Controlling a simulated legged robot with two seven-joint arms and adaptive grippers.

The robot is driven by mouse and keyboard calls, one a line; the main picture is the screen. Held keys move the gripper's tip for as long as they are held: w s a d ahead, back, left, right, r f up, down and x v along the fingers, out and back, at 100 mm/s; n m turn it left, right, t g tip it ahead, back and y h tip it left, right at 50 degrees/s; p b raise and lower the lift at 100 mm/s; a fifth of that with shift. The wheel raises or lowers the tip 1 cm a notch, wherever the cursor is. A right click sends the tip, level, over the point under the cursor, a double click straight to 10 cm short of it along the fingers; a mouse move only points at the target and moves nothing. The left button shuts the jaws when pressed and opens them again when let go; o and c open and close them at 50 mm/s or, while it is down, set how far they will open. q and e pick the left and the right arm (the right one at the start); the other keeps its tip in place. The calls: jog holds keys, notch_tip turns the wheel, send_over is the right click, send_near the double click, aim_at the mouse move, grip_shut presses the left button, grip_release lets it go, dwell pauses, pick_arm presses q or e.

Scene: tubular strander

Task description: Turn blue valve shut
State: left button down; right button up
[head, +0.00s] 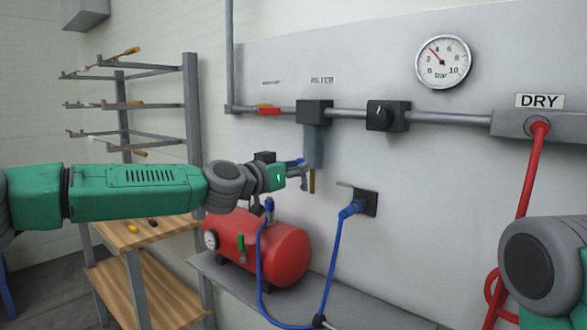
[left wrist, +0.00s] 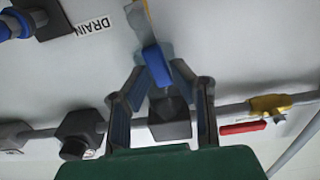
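The blue valve handle (head: 295,162) sits below the grey filter (head: 314,140) on the wall pipe, partly hidden by my left gripper in the head view. In the left wrist view the blue handle (left wrist: 156,65) is between the fingertips. My left gripper (head: 304,178) is at the handle. Its two fingers (left wrist: 158,68) stand apart on either side of the handle; I cannot tell whether they touch it. A brass-coloured piece (head: 312,181) hangs below the filter. My right gripper is out of view; only part of my right arm shows at the lower right.
A red compressor (head: 268,249) with a blue hose (head: 328,272) stands below on a ledge. A red-handled valve (head: 266,111), black regulator (head: 387,115) and gauge (head: 443,62) are on the wall. A "DRAIN" label (left wrist: 94,22) shows. A rack (head: 190,110) stands left.

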pick_arm(q)
jog(key=shift+w+d+r+n+b, duration=0.1)
jog(key=shift+w+r+n+b, duration=0.1)
jog(key=shift+n+b, duration=0.45)
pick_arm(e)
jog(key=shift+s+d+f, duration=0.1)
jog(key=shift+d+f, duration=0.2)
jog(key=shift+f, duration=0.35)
pick_arm(q)
jog(key=shift+s, duration=0.1)
jog(key=c, duration=1.5)
grip_release()
jog(key=shift+o, duration=0.2)
jog(key=shift+w+d+f, duration=0.25)
jog(key=shift+w+d, duration=0.05)
jog(key=shift+w, duration=0.05)
jog(key=v, duration=1.2)
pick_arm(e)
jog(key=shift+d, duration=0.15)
